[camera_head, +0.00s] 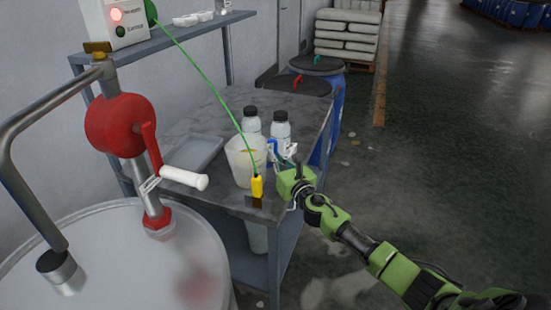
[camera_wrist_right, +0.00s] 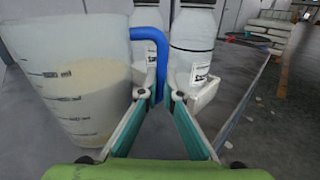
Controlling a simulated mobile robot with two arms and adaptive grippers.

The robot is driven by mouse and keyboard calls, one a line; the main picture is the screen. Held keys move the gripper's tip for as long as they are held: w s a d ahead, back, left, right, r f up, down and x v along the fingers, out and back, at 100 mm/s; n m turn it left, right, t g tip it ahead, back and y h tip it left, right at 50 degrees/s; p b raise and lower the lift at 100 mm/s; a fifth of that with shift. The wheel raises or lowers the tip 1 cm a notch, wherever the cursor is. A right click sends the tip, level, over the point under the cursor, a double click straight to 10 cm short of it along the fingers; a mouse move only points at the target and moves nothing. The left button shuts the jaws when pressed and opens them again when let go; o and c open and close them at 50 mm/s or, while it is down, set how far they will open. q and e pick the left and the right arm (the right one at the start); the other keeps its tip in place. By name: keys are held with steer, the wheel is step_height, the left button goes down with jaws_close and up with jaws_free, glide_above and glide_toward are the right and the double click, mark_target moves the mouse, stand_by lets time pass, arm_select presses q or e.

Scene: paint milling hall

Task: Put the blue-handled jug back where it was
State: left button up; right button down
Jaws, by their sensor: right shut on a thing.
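The jug (camera_head: 240,172) is translucent with graduation marks and a pale cream liquid inside. It is upright at the front part of the grey bench (camera_head: 212,124); whether its base touches the top is not clear. It fills the left of the right wrist view (camera_wrist_right: 72,95), with its blue handle (camera_wrist_right: 147,34) towards the fingers. My right gripper (camera_head: 281,160) reaches in from the right and is shut on the blue handle. Its two fingers also show in the right wrist view (camera_wrist_right: 162,96). My left gripper is not in view.
White bottles (camera_head: 251,122) (camera_head: 280,131) stand close behind the jug. A green cable runs to a yellow clamp (camera_head: 257,187) at the bench's front edge. A shallow grey tray (camera_head: 192,152) lies left. A drum (camera_head: 115,262) with a red pump (camera_head: 117,124) stands in front.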

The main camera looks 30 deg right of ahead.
steer(key=c, duration=2.6)
jaws_free()
steer(key=shift+c, duration=0.2)
steer(key=o, duration=0.4)
steer(key=shift+s, duration=0.1)
steer(key=s, duration=1.2)
steer(key=shift+a, duration=0.4)
